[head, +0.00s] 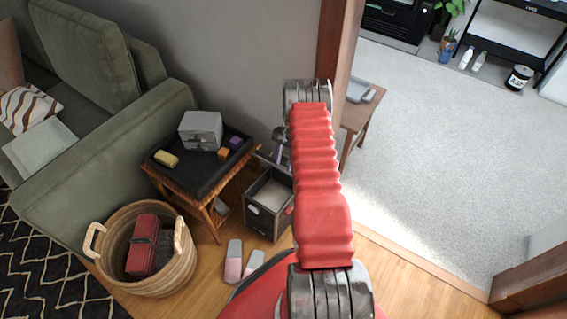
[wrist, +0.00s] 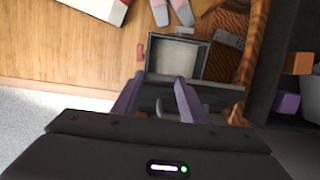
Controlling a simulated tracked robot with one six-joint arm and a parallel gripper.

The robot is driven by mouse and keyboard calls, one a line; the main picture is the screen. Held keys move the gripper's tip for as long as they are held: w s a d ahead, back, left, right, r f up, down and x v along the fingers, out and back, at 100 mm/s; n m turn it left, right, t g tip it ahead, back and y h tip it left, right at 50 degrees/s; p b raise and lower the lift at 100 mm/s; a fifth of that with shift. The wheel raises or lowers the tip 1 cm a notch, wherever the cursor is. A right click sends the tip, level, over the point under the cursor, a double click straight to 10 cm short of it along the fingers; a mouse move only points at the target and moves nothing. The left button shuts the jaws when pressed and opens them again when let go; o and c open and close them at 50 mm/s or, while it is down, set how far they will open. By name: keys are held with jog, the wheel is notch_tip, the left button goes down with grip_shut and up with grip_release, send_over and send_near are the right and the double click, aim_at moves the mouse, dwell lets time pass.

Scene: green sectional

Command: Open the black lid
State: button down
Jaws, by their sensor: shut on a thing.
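A dark box (head: 250,219) with a pale interior stands on the wood floor beside the side table. Its top is open in both views; in the wrist view the box (wrist: 151,53) lies ahead of my fingers. The black lid (wrist: 214,92) is raised, seen nearly edge-on at the box's near side. My gripper (wrist: 158,88), with purple fingers, is shut on the black lid, apparently at its grey handle between the fingers. In the head view my gripper (head: 280,147) is partly hidden behind my red arm, and the exact contact is hidden.
A side table (head: 165,184) left of the box carries a grey case (head: 201,130) and small coloured blocks. A wicker basket (head: 168,273) and pink-and-white slippers (head: 234,262) are on the floor. A wooden door frame (head: 333,45) stands behind my arm. Carpet at right is mostly clear.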

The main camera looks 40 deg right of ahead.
jog(key=c, duration=1.1)
grip_release()
jog(key=shift+d, duration=0.1)
